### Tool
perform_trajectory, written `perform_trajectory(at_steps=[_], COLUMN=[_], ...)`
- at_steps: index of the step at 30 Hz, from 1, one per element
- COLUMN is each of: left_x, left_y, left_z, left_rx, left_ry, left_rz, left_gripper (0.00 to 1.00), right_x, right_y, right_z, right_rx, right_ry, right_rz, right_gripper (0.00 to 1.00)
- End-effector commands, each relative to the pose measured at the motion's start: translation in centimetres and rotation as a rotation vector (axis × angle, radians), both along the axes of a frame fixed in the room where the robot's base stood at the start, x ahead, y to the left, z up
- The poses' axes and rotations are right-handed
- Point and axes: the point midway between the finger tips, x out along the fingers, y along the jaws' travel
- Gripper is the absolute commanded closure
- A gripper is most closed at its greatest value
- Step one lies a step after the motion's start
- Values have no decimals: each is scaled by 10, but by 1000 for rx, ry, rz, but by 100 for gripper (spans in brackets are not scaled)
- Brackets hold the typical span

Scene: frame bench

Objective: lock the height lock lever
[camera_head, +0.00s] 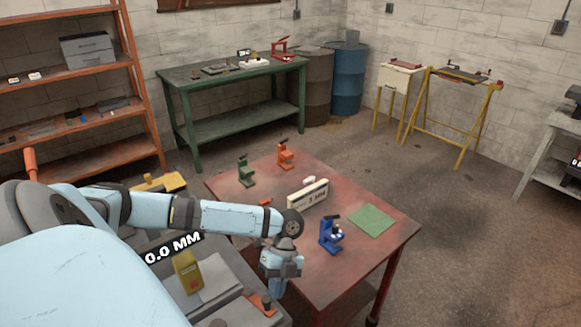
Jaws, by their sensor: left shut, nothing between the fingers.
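My left arm reaches in from the left, and my left gripper (273,291) points down at the near edge of the red table, shut and empty. Just below its fingertips is a small orange-red lever-like part (265,304) on a grey bench (228,282). It may be the height lock lever; I cannot tell its position or whether the fingers touch it. A yellow block (187,271) stands on the same bench, by a readout (173,248) showing 0.0 MM. My right gripper is not in view.
The red table (320,285) holds green (246,171), orange (285,154) and blue (331,234) microscope-like devices, a white readout block (307,195) and a green mat (371,219). Behind stand a green workbench (236,108), barrels and orange shelves.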

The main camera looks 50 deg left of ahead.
Motion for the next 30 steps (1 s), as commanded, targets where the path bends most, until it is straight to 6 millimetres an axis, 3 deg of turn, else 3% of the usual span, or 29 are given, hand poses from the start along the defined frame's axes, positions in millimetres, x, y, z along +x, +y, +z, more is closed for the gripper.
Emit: perform_trajectory(at_steps=[12, 30], left_x=[-19, -21], left_y=[0, -1], left_z=[0, -1], left_rx=[1, 0], left_ry=[1, 1], left_rz=[-176, -201], left_gripper=[100, 100], right_x=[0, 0], right_y=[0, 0], right_z=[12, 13], right_rx=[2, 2], right_ry=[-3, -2], right_rz=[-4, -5], right_gripper=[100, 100])
